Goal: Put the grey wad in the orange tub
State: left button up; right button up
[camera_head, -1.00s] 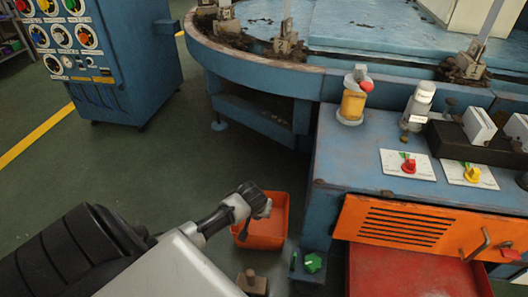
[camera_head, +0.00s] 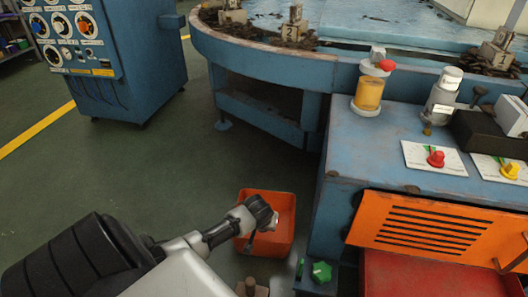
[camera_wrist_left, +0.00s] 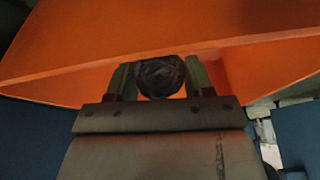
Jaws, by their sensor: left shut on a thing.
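The orange tub (camera_head: 280,243) stands on the green floor, left of the blue machine's front corner. My left gripper (camera_head: 270,222) reaches over the tub's open mouth from the left. In the left wrist view, my left gripper (camera_wrist_left: 160,88) is shut on the dark grey wad (camera_wrist_left: 160,74), a round crumpled ball between the two fingers. The orange walls of the tub (camera_wrist_left: 60,52) surround the fingers in that view. How far the wad is above the tub's bottom cannot be told. In the head view the wad is hardly distinguishable at the fingertips. My right gripper is not in view.
The blue machine bench (camera_head: 350,150) with an orange vented panel (camera_head: 420,230) stands close right of the tub. A green knob (camera_head: 321,271) is just below right of the tub. A blue control cabinet (camera_head: 120,60) stands back left. Green floor is clear between.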

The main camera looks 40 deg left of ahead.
pick_arm(q)
notch_tip(320, 180, down, 4)
jog(key=b, duration=0.3)
jog(key=shift+f, duration=0.25)
jog(key=shift+r, duration=0.15)
jog(key=o, duration=0.5)
jog(key=shift+c, duration=0.2)
jog(key=o, duration=0.4)
jog(key=shift+o, duration=0.2)
